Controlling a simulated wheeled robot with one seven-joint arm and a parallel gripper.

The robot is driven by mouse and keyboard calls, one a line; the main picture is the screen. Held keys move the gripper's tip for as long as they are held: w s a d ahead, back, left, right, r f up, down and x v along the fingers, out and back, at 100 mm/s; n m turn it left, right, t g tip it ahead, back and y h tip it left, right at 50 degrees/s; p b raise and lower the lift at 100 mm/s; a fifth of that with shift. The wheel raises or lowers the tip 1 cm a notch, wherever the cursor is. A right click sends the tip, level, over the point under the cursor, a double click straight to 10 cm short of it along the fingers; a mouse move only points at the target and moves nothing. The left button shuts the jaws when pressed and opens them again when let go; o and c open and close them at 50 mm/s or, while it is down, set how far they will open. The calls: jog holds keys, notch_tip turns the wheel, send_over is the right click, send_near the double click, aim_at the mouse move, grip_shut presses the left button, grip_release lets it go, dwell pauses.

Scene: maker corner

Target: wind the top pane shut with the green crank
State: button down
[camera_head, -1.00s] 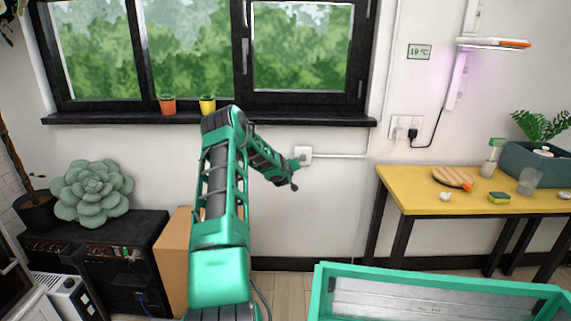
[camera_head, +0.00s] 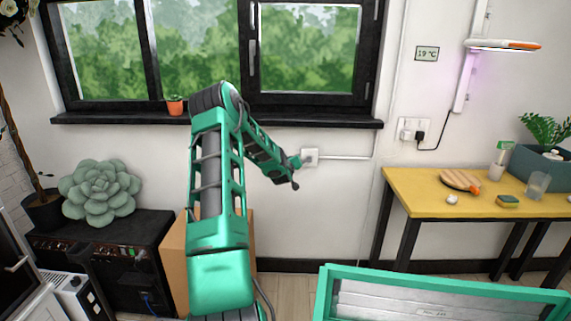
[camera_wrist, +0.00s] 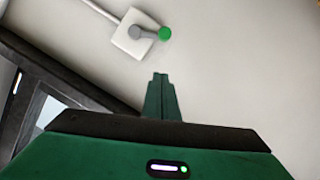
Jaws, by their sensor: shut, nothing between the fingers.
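The crank is mounted on a white wall box (camera_head: 310,156) below the window sill in the head view. In the wrist view the box (camera_wrist: 134,35) carries a short grey crank arm (camera_wrist: 143,32) with a round green knob (camera_wrist: 165,33). My gripper (camera_head: 294,184) is just below and left of the box in the head view. In the wrist view my gripper (camera_wrist: 160,76) is shut and empty, its tips apart from the knob in the picture. The window panes (camera_head: 309,45) show above the sill, but their upper edge is cut off, so I cannot tell the top pane's state.
A dark sill (camera_head: 320,123) juts out above my gripper, with an orange pot (camera_head: 175,105) on it. A yellow table (camera_head: 430,201) stands right, a green-framed bin (camera_head: 440,281) at front right. A large succulent (camera_head: 100,190) sits at left. The wall around the box is clear.

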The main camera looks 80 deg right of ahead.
jog(key=shift+v, duration=1.2)
jog(key=c, duration=2.4)
grip_release()
jog(key=shift+a+r, duration=0.1)
jog(key=shift+a, duration=0.2)
jog(key=o, duration=0.5)
jog(key=shift+s+a, duration=0.1)
jog(key=shift+a, duration=0.05)
jog(key=o, duration=0.3)
jog(key=s+f, duration=0.1)
jog(key=f, duration=0.1)
jog(key=s+f+m+t+h, duration=0.1)
jog(key=f, duration=0.2)
jog(key=s+f+m+t, duration=0.1)
jog(key=f, duration=0.2)
jog(key=shift+s+h, duration=0.15)
jog(key=shift+h, duration=0.25)
jog(key=shift+o, duration=0.2)
jog(key=m, duration=0.1)
send_near(304, 163)
jog(key=w+d, duration=0.2)
jog(key=w+d+f, duration=0.1)
jog(key=w, duration=0.1)
jog(key=shift+d+f, duration=0.2)
jog(key=shift+d, duration=0.2)
jog(key=shift+c, duration=0.6)
grip_shut()
jog(key=shift+f, duration=0.1)
